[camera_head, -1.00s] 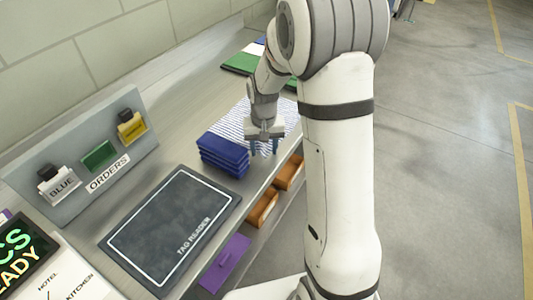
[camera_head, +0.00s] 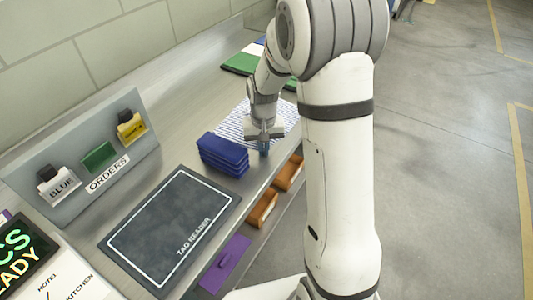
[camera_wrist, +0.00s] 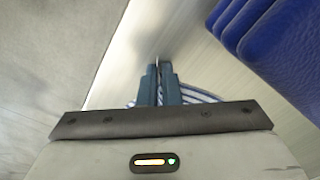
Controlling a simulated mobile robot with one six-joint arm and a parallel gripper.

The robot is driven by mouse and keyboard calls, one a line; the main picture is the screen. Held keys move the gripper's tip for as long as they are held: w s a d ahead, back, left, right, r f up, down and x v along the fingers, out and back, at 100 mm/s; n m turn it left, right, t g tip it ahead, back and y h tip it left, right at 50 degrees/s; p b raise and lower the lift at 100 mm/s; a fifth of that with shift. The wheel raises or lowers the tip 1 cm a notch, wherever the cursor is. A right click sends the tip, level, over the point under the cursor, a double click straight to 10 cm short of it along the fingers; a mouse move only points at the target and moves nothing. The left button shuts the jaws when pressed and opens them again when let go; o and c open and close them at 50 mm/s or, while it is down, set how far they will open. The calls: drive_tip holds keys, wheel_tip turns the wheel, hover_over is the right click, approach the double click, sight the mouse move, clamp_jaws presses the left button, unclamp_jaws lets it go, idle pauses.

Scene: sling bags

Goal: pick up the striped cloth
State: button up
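The striped cloth (camera_head: 236,125), white with thin blue lines, lies on the metal bench behind the blue folded stack (camera_head: 223,153). My gripper (camera_head: 264,149) is at the cloth's near right corner, by the bench's front edge. In the wrist view the two blue fingers (camera_wrist: 160,88) are close together, with a thin striped strip of cloth between them. More striped cloth (camera_wrist: 200,95) shows on both sides of the fingers. My gripper and arm hide part of the cloth.
The blue stack (camera_wrist: 275,40) is close beside the gripper. A dark tag reader mat (camera_head: 172,228) lies nearer, with an orders board (camera_head: 85,165) behind. Orange bins (camera_head: 263,207) sit below the bench edge.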

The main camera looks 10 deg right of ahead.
wheel_tip(320, 180, up, 12)
drive_tip(key=p, duration=0.8)
clamp_jaws()
wheel_tip(320, 180, up, 27)
drive_tip(key=p, duration=0.9)
